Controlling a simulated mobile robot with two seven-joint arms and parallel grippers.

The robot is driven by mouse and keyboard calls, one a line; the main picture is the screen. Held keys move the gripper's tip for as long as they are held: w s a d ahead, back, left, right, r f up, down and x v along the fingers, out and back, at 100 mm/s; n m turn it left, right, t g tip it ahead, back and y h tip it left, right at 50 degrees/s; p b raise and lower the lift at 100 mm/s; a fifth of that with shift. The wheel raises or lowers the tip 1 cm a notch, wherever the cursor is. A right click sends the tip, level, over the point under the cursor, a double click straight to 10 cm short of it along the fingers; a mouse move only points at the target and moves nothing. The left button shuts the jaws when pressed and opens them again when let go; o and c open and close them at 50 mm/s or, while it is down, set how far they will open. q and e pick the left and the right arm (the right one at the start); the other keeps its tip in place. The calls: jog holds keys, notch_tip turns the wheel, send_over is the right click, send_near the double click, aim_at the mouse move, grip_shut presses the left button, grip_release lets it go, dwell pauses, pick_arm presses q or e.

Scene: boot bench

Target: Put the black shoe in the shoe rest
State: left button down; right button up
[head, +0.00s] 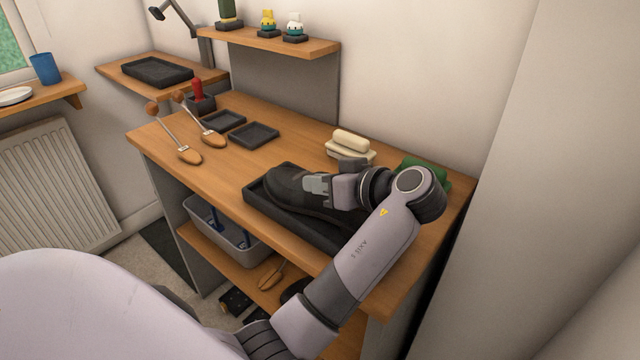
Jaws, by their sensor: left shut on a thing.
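The black shoe (287,187) lies in or just over the black tray-like shoe rest (268,205) at the front of the wooden bench, its toe to the left. My left gripper (318,186) is shut on the black shoe near its opening. The arm hides the shoe's heel end and the right part of the rest. I cannot tell whether the sole touches the bottom of the rest. My right gripper does not show.
Small black trays (255,135) and wooden-ended tools (188,153) lie on the bench's left part. Cream blocks (350,143) and a green item (428,170) sit behind the arm. A grey bin (222,232) stands on the lower shelf. A wall closes the right side.

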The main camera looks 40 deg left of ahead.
pick_arm(q)
jog(key=shift+f, duration=0.15)
jog(key=c, duration=1.2)
grip_release()
jog(key=shift+f, duration=0.15)
